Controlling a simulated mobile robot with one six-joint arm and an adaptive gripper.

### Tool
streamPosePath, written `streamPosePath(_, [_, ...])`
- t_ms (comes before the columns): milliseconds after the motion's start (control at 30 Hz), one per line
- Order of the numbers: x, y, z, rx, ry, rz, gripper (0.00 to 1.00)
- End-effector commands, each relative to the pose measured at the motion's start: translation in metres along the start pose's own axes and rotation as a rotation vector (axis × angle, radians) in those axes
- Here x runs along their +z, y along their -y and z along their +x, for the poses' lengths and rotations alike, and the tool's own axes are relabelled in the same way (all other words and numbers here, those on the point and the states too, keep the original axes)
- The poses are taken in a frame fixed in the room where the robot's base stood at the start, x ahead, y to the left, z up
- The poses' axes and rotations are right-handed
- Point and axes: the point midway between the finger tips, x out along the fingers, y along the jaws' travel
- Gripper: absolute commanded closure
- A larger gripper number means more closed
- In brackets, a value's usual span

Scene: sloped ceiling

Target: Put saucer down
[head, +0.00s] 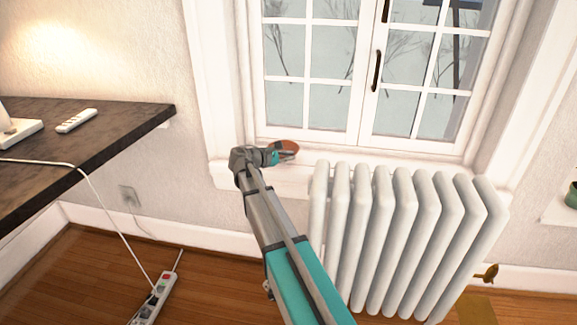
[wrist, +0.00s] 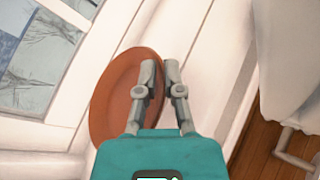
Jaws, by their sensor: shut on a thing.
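The saucer (wrist: 118,97) is a round, reddish-brown dish. In the wrist view it lies left of and partly under my gripper (wrist: 160,65), whose two grey fingers are close together at its right rim. My gripper is shut on the saucer. In the head view the saucer (head: 287,146) shows small at the left end of the white window sill (head: 223,174), with my gripper (head: 284,156) at it. I cannot tell whether the saucer touches the sill. Part of its right edge is hidden by the fingers.
A white radiator (head: 400,230) stands below the sill, right of my arm. The window (head: 340,75) is behind the saucer. A dark shelf (head: 110,140) with a white remote (head: 76,121) is at left. A power strip (head: 155,300) lies on the floor. The sill's right part looks clear.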

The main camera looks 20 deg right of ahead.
Motion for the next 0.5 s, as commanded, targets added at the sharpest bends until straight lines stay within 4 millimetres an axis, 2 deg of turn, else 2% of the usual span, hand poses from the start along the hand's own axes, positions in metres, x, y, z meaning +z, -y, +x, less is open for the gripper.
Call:
streamPosePath(200, [-0.018, 0.013, 0.005, 0.000, 0.001, 0.000, 1.00])
streamPosePath(500, [-0.023, 0.017, 0.007, -0.001, 0.001, 0.000, 1.00])
